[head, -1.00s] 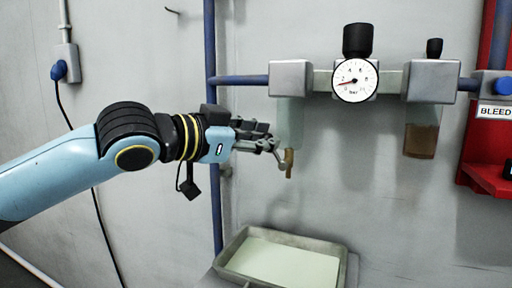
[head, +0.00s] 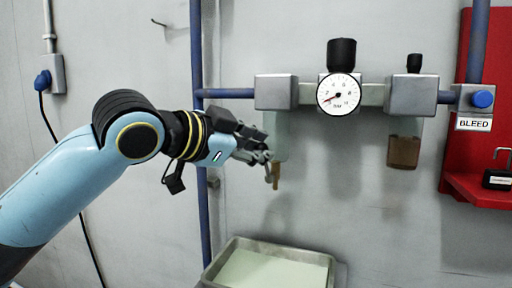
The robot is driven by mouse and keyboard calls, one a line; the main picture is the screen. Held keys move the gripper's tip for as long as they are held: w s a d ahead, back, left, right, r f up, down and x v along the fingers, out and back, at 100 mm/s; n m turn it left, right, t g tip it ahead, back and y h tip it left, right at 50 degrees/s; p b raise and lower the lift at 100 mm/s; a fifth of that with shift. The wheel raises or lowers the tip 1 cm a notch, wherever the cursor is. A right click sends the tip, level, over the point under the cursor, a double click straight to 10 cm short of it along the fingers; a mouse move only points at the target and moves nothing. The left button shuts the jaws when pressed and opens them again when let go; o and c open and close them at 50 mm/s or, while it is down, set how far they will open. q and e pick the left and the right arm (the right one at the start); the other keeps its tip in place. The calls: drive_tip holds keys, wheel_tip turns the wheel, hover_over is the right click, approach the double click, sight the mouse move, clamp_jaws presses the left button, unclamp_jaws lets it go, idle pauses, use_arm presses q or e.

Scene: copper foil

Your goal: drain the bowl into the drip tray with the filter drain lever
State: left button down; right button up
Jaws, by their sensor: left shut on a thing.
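My left gripper (head: 265,157) is at the foot of the clear filter bowl (head: 279,124), which hangs under the left grey block of the air unit. It is shut on the filter drain lever, which the fingers mostly hide. A small brass drain piece (head: 275,176) points down just beside the fingertips. The drip tray (head: 327,263) stands below, a shallow grey metal tray with a pale green inside. I cannot make out any liquid in the bowl or falling from the drain. My right gripper is not in view.
A round gauge (head: 339,94) with a black knob (head: 341,55) sits mid-unit. A bowl of brown liquid (head: 403,152) hangs at right. A blue button (head: 482,99) sits above a BLEED label (head: 473,123). A padlock (head: 497,173) rests on the red shelf. A blue pipe (head: 205,220) runs behind my left arm.

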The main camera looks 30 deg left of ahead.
use_arm(q)
drive_tip(key=c, duration=1.1)
unclamp_jaws()
drive_tip(key=shift+f, duration=0.1)
drive_tip(key=shift+c, duration=0.2)
drive_tip(key=shift+a, duration=0.1)
